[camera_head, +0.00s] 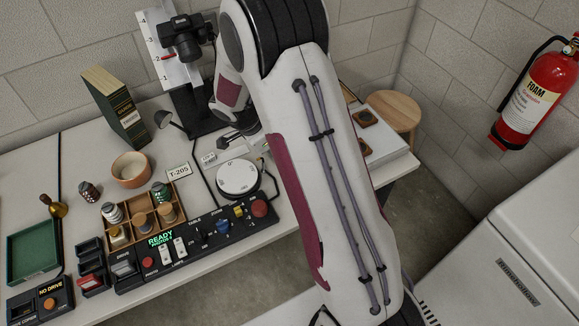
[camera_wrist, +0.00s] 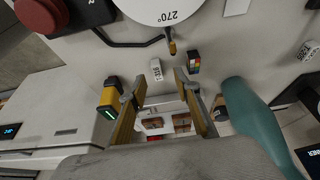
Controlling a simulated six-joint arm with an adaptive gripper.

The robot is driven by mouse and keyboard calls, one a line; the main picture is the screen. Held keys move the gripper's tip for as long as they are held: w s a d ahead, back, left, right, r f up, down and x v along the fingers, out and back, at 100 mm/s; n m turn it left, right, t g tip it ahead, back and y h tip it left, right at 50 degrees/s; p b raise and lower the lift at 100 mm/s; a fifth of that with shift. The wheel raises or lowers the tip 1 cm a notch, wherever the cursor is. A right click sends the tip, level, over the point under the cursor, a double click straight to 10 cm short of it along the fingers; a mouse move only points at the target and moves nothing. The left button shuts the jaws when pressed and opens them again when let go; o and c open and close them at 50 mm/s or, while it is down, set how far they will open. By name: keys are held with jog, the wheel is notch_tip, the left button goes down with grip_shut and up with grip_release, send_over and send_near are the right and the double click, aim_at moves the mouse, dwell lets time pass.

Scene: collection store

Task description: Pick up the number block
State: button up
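The number block (camera_wrist: 156,70) is a small white block with dark characters, seen in the wrist view on the light tabletop below the turntable (camera_wrist: 165,8). The characters are too small to read surely. My gripper (camera_wrist: 159,80) is open, with its two yellowish fingers apart and nothing held between them. The block shows just beyond the fingertips, roughly centred between them; I cannot tell the height gap. In the head view the turntable (camera_head: 238,178) shows left of my arm, and my arm appears to hide the block.
A small colour-patch block (camera_wrist: 194,62) stands close right of the number block. A teal rounded object (camera_wrist: 250,105) lies right of my gripper, a yellow device (camera_wrist: 108,98) left. In the head view, the control panel (camera_head: 190,248) and wooden tray (camera_head: 143,218) crowd the table.

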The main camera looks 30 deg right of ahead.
jog(key=shift+s+d+f, duration=0.2)
jog(key=shift+d+f, duration=0.35)
jog(key=shift+f, duration=0.2)
jog(key=shift+s+d+f, duration=0.2)
jog(key=shift+d+f, duration=0.3)
jog(key=shift+f, duration=0.2)
jog(key=shift+x, duration=0.85)
jog(key=shift+w, duration=0.1)
grip_shut()
